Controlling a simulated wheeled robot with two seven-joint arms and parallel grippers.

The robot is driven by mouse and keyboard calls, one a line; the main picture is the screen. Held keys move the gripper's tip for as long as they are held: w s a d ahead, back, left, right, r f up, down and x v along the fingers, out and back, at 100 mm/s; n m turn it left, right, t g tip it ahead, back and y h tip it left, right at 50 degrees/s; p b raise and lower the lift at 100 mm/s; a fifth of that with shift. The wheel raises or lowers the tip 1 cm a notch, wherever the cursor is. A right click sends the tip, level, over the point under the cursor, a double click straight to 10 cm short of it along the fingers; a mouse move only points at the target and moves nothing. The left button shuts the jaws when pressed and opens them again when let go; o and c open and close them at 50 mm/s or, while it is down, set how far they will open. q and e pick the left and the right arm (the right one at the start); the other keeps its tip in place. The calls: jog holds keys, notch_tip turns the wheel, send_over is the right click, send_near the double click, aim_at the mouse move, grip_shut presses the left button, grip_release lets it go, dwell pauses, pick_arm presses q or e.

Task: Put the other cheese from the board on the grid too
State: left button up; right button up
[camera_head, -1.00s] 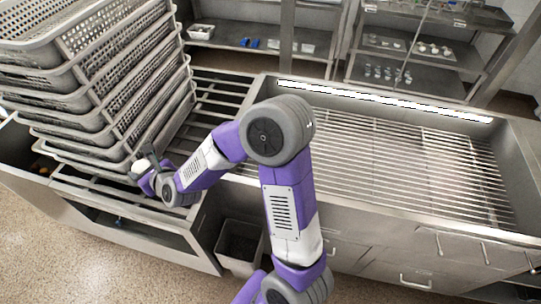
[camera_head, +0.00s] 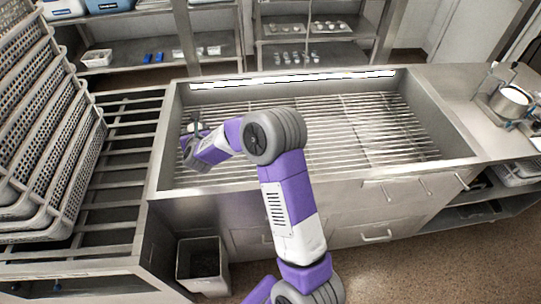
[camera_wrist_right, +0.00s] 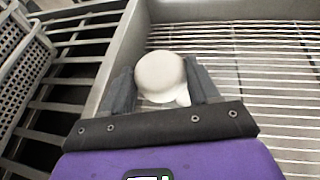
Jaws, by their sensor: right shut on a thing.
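My right gripper (camera_head: 190,128) is over the left end of the metal grid (camera_head: 370,130), which lies in a steel basin. The right wrist view shows this gripper (camera_wrist_right: 160,84) shut on a round white cheese (camera_wrist_right: 160,70), with a dark finger on each side. The grid bars (camera_wrist_right: 270,75) run below and to the right of the cheese there. A small pale patch shows at the cheese's lower right; I cannot tell what it is. I see no board and no other clear cheese on the grid. My left gripper is not in view.
A stack of grey perforated baskets (camera_head: 62,150) stands at left on a slatted rack (camera_head: 115,190). The basin's raised left wall (camera_wrist_right: 124,42) is close to the gripper. A pot (camera_head: 510,100) stands on the right counter. A grey bin (camera_head: 202,262) is below. The grid's right part is clear.

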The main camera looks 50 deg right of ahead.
jog(key=w+d+f+m+g+h+b, duration=0.1)
jog(key=d+f+m+g+h+b, duration=0.2)
jog(key=d+f, duration=0.5)
jog(key=w+d+f+m+g+h+b, duration=0.1)
jog(key=d+f+m+g+h+b, duration=0.3)
jog(key=d, duration=0.7)
jog(key=shift+t+y, duration=0.6)
jog(key=f, duration=0.5)
jog(key=f+b, duration=0.1)
jog(key=f, duration=0.4)
jog(key=shift+w+d+f+b, duration=0.1)
jog(key=shift+d+f+b, duration=0.1)
jog(key=shift+f+b, duration=0.1)
jog(key=shift+f+b, duration=0.2)
jog(key=shift+b, duration=0.1)
jog(key=o, duration=1.1)
jog(key=shift+r, duration=0.1)
jog(key=shift+r+p, duration=0.15)
jog(key=shift+p, duration=0.3)
jog(key=shift+p+v, duration=0.6)
jog(key=shift+v, duration=3.15)
